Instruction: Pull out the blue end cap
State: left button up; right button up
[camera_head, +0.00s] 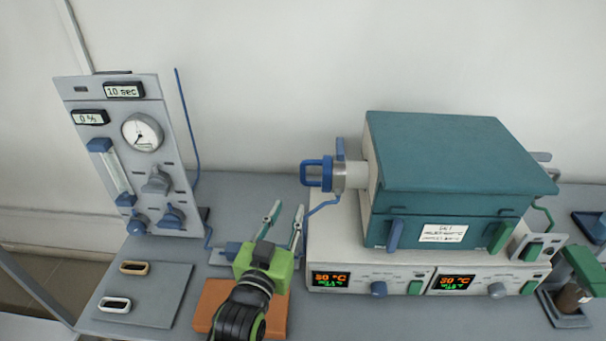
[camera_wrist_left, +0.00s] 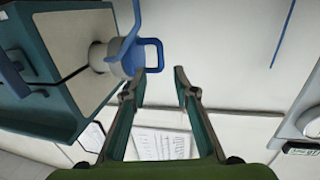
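The blue end cap (camera_head: 318,172) with its loop handle sits on the left end of the pale tube that sticks out of the teal furnace (camera_head: 460,160). The end cap also shows in the left wrist view (camera_wrist_left: 148,55), at upper centre, just beyond the left fingertip. My left gripper (camera_head: 286,212) is open and empty, below and to the left of the end cap in the head view. Its two fingers (camera_wrist_left: 158,72) stand apart in the wrist view, with nothing between them. My right gripper is in neither view.
A grey gas panel (camera_head: 128,155) with a gauge stands at left. A blue hose rises near the end cap. An orange block (camera_head: 212,300) lies under my left gripper. The furnace stands on a white control base (camera_head: 345,250). Two small rings lie on a grey mat (camera_head: 165,300).

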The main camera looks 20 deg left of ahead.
aim_at(302, 176)
pick_arm(q)
jog(key=w, duration=0.4)
jog(key=w+p, duration=0.1)
jog(key=w, duration=0.4)
jog(key=w+p, duration=0.1)
jog(key=w, duration=0.4)
jog(key=shift+r, duration=0.25)
jog(key=shift+s, duration=0.1)
grip_shut()
